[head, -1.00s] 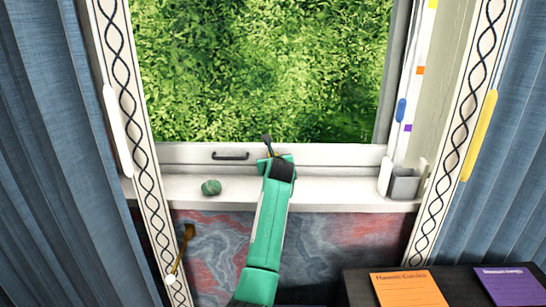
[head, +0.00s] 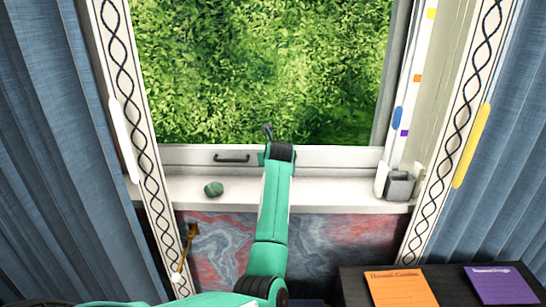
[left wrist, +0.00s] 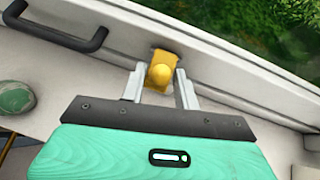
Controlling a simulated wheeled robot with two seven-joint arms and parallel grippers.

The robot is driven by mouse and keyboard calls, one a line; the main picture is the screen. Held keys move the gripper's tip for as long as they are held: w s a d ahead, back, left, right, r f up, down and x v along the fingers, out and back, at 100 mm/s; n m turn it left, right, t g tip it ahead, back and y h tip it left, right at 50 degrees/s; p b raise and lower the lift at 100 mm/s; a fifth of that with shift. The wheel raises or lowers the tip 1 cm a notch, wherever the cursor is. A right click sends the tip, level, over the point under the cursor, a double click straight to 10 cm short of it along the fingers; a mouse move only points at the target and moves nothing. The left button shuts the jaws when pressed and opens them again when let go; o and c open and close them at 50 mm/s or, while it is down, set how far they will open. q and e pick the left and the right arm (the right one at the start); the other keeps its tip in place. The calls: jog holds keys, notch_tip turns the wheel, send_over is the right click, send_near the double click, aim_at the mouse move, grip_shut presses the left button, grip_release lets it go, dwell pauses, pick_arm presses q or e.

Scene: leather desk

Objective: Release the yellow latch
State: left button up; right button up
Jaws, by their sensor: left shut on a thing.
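The yellow latch (left wrist: 160,74), a plate with a round knob, sits on the white window frame in the left wrist view. My left gripper (left wrist: 160,84) has one grey finger on each side of the knob and is shut on it. In the head view my left arm (head: 272,205) reaches up to the window's lower rail and hides the latch and the fingertips. My right gripper is in neither view.
A dark handle (head: 231,158) is on the rail left of my arm. A green round object (head: 213,188) lies on the sill (head: 330,193). A grey cup (head: 399,185) stands at the sill's right end. Orange (head: 400,288) and purple (head: 500,284) booklets lie at lower right.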

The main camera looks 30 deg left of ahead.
pick_arm(q)
jog(key=shift+w+r+g+h+p, duration=0.2)
jog(key=shift+r+g+h+p, duration=0.4)
jog(key=shift+g+p, duration=0.4)
jog(key=shift+w+a+r+g+p, duration=0.15)
jog(key=shift+g+p, duration=0.15)
jog(key=shift+p, duration=0.15)
jog(key=shift+g+h, duration=0.4)
jog(key=shift+g, duration=0.1)
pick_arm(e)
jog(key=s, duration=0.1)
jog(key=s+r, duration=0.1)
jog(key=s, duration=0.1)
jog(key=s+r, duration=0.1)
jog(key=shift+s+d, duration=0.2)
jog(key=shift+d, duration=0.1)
pick_arm(q)
jog(key=shift+w+a+p, duration=0.1)
jog(key=shift+p, duration=0.2)
jog(key=o, duration=0.7)
jog(key=shift+o, duration=0.2)
jog(key=shift+r, duration=0.1)
